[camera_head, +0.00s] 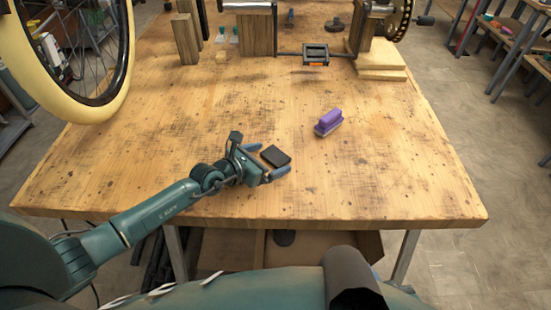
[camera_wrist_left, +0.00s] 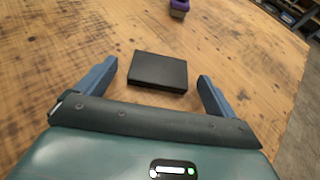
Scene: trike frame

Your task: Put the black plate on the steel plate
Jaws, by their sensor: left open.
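The black plate (camera_head: 275,156), a small flat dark rectangle, lies on the wooden table near its front edge. My left gripper (camera_head: 267,160) is open and low over the table, with its blue fingers pointing at the plate. In the left wrist view the black plate (camera_wrist_left: 158,72) lies between the tips of the two spread fingers (camera_wrist_left: 158,78), with a gap on each side. I cannot pick out the steel plate with certainty; metal parts of the trike frame (camera_head: 247,6) show at the back of the table. My right gripper is not in view.
A purple brush-like block (camera_head: 328,122) stands right of the plate. A pedal (camera_head: 316,54), wooden blocks (camera_head: 184,40) and stacked boards (camera_head: 380,62) are at the back. A yellow-tyred wheel (camera_head: 75,108) overhangs the left. The table's middle and right front are clear.

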